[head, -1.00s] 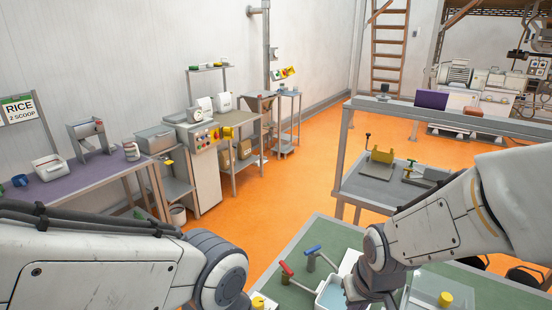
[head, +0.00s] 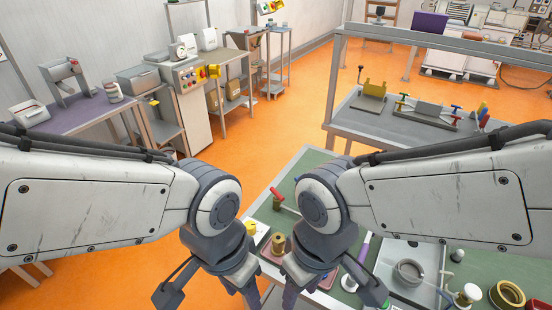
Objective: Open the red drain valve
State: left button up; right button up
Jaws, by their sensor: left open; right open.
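A red-handled valve lever (head: 278,195) stands on the green-topped bench (head: 318,160), just left of my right wrist. Its lower part is partly hidden by my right arm. My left gripper (head: 210,288) is open and empty, at the lower left, left of the bench items and pointing down. My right gripper (head: 332,285) is open and points down over the front of the bench, nearer to me than the red lever. I see neither gripper touching the lever.
A brass-coloured fitting (head: 278,243) and a yellow-capped item (head: 250,228) sit between my grippers. A grey ring fitting (head: 408,271) and brass rings (head: 507,296) lie at the right. A grey bench (head: 350,110) with a raised rail stands behind. Orange floor lies left of the green bench.

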aim_at(278, 196)
jog(key=k, duration=0.5)
jog(key=z, duration=0.75)
jog(key=i, duration=0.6)
jog(key=u, duration=0.8)
jog(key=i, duration=0.55)
jog(key=u, duration=0.1)
